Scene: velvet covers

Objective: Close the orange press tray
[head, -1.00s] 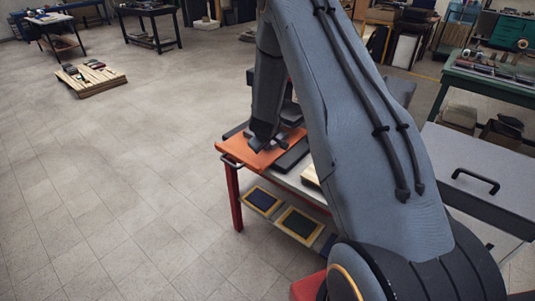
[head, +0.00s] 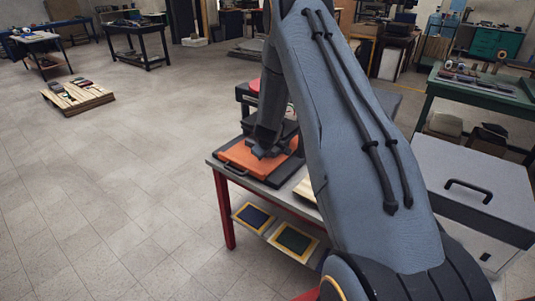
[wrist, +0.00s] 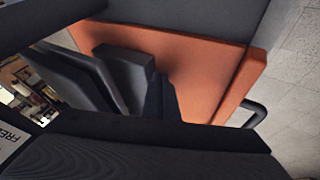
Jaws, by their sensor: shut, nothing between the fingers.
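The orange press tray (head: 243,161) lies flat on a black base at the front end of the red-legged table. Its black handle (head: 236,169) faces the table's front edge. My gripper (head: 266,153) is low over the tray's top, with its fingers shut and empty. In the wrist view the orange tray (wrist: 200,65) fills the upper middle, with the handle (wrist: 256,114) at its right edge. My gripper (wrist: 158,98) is in front of the orange surface; I cannot tell whether it touches. My arm hides the tray's far right side and part of the press behind.
The red-legged table (head: 222,205) has a lower shelf with yellow-framed pads (head: 294,239). A grey box with a black handle (head: 475,190) stands at the right. A green workbench (head: 470,84) stands behind it.

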